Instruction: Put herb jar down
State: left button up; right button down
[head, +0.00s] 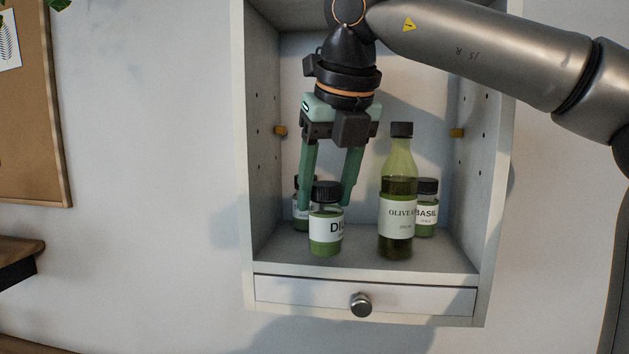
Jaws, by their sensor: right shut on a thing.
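My right gripper (326,204) reaches down into the open wall cabinet, fingers pointing down. Its two green fingers are shut on a herb jar (326,227) with a black lid and a label starting "DI", one finger on each side. The jar is upright over the front of the cabinet floor; I cannot tell whether its base touches. A second herb jar (299,212) stands behind it, partly hidden by the finger and the held jar. A basil jar (427,214) stands at the right, partly hidden by the olive oil bottle. My left gripper is not in view.
The tall olive oil bottle (398,219) stands right of the held jar, with a gap between them. The cabinet (262,200) has side walls close to the jars and a drawer (420,298) with a round knob below. A corkboard (40,150) hangs at left.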

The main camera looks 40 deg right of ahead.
jog(key=shift+w+d, duration=0.3)
jog(key=shift+w, duration=0.35)
jog(key=w, duration=0.1)
jog(key=w+d+f+p, duration=0.1)
jog(key=w, duration=0.1)
jog(key=shift+w+d+f+p, duration=0.15)
jog(key=shift+w+d+p, duration=0.05)
jog(key=shift+p, duration=0.1)
jog(key=shift+s, duration=0.15)
jog(key=shift+f, duration=0.1)
jog(key=shift+f, duration=0.2)
jog(key=shift+c, duration=1.1)
grip_release()
jog(key=shift+r, duration=0.1)
